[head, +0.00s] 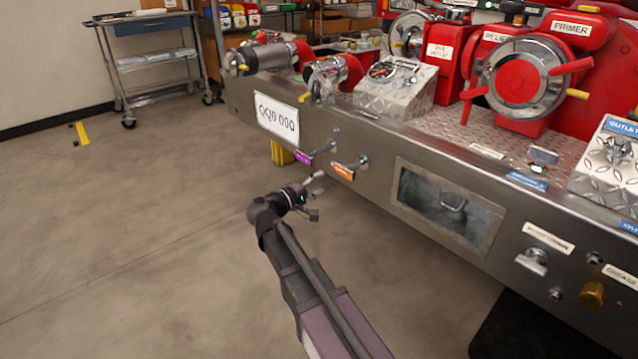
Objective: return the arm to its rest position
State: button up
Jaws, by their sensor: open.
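My arm (305,278) reaches up from the bottom of the head view. My gripper (317,184) is at its far end, open, with nothing seen between its fingers. It is in front of the bumper (372,150), just below the purple-tagged handle (304,158) and the orange-tagged handle (343,171). It appears apart from both handles, though the exact gap cannot be told from this view.
The steel bumper carries a red wheel valve (525,78) and a recessed compartment (446,206). A cart (155,60) stands at the back left. A black mat (530,335) lies at the lower right.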

jog(key=s+d+f+m+g+y+p, duration=0.45)
jog(key=s+d+f+g, duration=0.25)
jog(key=s+d, duration=0.3)
jog(key=s+f+m+g+y+p, duration=0.3)
jog(key=s+g+y+p, duration=0.15)
jog(key=s+y, duration=0.6)
notch_tip(320, 180, up, 38)
jog(key=p, duration=3.8)
jog(key=shift+s+d+r+t, duration=0.2)
jog(key=shift+s+d+t, duration=0.05)
jog(key=shift+s+t, duration=0.2)
